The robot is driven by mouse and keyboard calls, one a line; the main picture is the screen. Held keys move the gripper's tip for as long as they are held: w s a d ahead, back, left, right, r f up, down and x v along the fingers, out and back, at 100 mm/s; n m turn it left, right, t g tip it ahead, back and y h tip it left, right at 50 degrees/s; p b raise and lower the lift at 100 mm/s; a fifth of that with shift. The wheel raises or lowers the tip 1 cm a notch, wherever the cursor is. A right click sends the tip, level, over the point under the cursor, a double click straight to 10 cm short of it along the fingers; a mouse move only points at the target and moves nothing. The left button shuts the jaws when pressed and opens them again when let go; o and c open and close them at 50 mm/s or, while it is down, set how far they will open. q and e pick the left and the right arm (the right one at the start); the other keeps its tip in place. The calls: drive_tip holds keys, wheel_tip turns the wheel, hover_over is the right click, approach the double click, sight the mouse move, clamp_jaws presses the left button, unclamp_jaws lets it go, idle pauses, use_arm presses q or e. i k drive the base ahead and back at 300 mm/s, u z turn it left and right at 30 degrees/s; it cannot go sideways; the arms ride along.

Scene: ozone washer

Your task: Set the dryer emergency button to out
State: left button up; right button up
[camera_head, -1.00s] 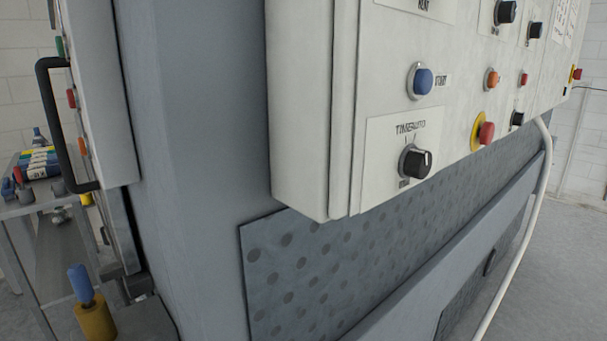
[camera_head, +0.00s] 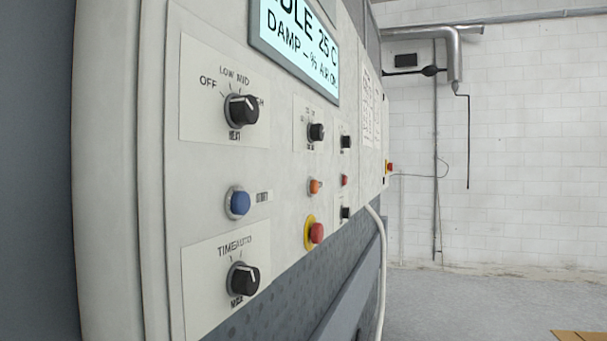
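A red mushroom-shaped emergency button (camera_head: 316,233) on a yellow round base (camera_head: 308,231) sits low on the white control panel (camera_head: 205,160), in the middle of the view. I see it from the side, and I cannot tell whether it is pressed in or out. A smaller red button with some yellow (camera_head: 389,167) sticks out at the panel's far end. Neither of my grippers is in view.
The panel also carries a heat knob (camera_head: 242,110), a blue start button (camera_head: 238,203), a time/auto knob (camera_head: 243,279), an orange button (camera_head: 315,186) and a lit display (camera_head: 297,43). A white hose (camera_head: 381,260) hangs at its far end. Open floor (camera_head: 470,300) lies to the right.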

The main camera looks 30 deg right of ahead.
sight(316, 233)
drive_tip(key=u, duration=1.35)
drive_tip(key=k, duration=1.05)
drive_tip(key=z, duration=1.45)
drive_tip(key=i, duration=0.5)
drive_tip(key=z, duration=0.05)
